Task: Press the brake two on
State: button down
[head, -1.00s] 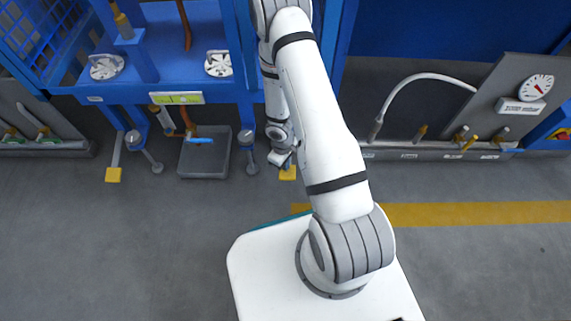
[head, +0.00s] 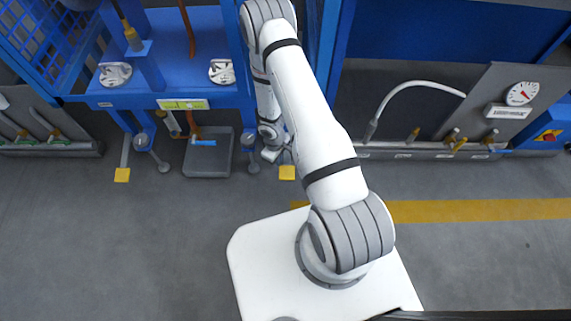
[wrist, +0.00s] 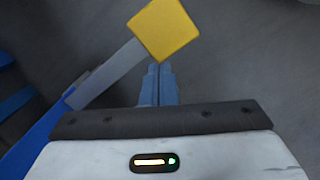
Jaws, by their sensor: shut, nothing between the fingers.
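Two yellow brake pedals lie low over the floor in front of the blue machine. The right pedal (head: 287,172) is beside my gripper (head: 276,155); the left pedal (head: 122,175) stands farther left on a grey lever. No marking tells which is brake two. In the wrist view, one yellow pedal (wrist: 164,31) sits on a grey lever (wrist: 105,75) just beyond the fingertips of my gripper (wrist: 158,68). The fingers are together and empty. I cannot tell whether they touch the pedal.
A grey tray (head: 208,168) with a blue-handled tool (head: 203,143) is left of my gripper. A grey round foot (head: 253,167) stands between tray and pedal. A white hose (head: 405,83) and a gauge panel (head: 521,93) are right. The front floor is clear.

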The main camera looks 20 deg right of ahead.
notch_tip(320, 180, up, 8)
jog(key=p, duration=0.5)
jog(key=shift+w+a+f, duration=0.2)
jog(key=shift+w+a, duration=0.05)
jog(key=shift+w, duration=0.05)
